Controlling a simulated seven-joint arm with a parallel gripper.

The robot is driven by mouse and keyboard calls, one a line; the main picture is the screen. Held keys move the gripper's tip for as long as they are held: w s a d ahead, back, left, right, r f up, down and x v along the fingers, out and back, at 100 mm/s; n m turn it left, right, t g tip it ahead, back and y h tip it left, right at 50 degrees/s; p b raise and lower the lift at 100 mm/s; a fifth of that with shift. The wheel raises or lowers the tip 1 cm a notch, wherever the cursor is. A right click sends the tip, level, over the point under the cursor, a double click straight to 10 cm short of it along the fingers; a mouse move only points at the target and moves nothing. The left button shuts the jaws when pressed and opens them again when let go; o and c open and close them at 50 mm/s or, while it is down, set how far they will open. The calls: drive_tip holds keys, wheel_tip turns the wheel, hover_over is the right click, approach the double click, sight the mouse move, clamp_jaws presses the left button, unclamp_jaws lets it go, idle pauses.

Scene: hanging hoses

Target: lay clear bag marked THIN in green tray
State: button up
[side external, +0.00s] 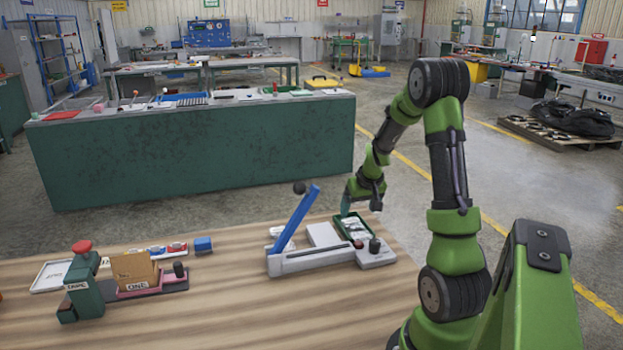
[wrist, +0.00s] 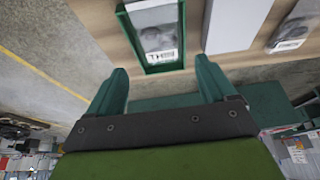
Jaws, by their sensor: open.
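The green tray (wrist: 181,35) is at the top middle of the wrist view, and it also shows in the side view (side external: 340,222) on the wooden table. A clear bag (wrist: 156,25) lies inside it, flat as far as I can see. Its white label (wrist: 161,56) starts with "TH"; the rest is hard to read. My gripper (wrist: 162,65) is open, with its two green fingers apart and nothing between them. In the side view my gripper (side external: 346,208) is at the far edge of the tray, apart from the bag in the wrist view.
A grey device with a blue lever (side external: 292,222) stands left of the tray. A white plate (wrist: 238,22) lies beside the tray, with another labelled clear bag (wrist: 291,35) beyond it.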

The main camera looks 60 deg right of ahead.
drive_tip(key=v, duration=0.8)
drive_tip(key=w+a+r+t, duration=0.1)
drive_tip(key=w+a+r, duration=0.2)
drive_tip(key=a+r, duration=0.7)
drive_tip(key=s+a+n+t+y, duration=0.1)
drive_tip(key=s+a+n+y, duration=0.1)
drive_tip(key=a, duration=1.1)
drive_tip(key=s+a+n+t+y, duration=0.2)
drive_tip(key=s+a+n+y, duration=0.1)
drive_tip(key=a, duration=0.9)
drive_tip(key=shift+a, duration=0.4)
drive_tip(key=shift+f, duration=0.1)
